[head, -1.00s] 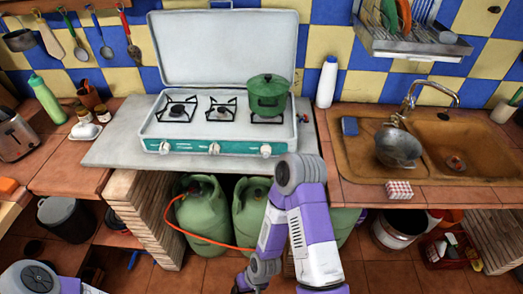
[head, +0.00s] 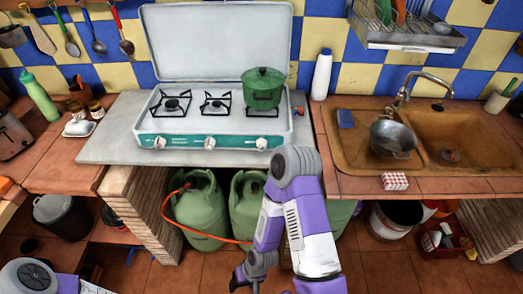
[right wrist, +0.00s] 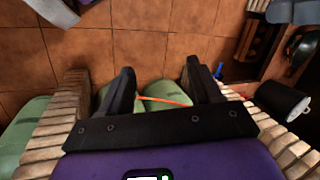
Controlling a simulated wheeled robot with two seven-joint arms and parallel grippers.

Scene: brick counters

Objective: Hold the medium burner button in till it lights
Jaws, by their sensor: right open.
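The camping stove (head: 225,128) stands on a grey slab with its lid up. Its teal front panel carries a left knob (head: 160,142), a middle knob (head: 209,143) and a right knob (head: 262,143). The left burner (head: 172,104) and middle burner (head: 215,106) are bare, with no flame visible. I cannot tell which is the medium one, nor make out a separate button. My right gripper (head: 246,279) hangs low before the counter, well below the knobs. In the right wrist view its fingers (right wrist: 160,68) are apart and empty. My left gripper is out of view.
A green pot (head: 262,88) covers the right burner. Green gas bottles (head: 201,212) with an orange hose stand below the slab. A white bottle (head: 321,74) and the sink (head: 350,150) are to the right. Space before the knobs is mostly clear.

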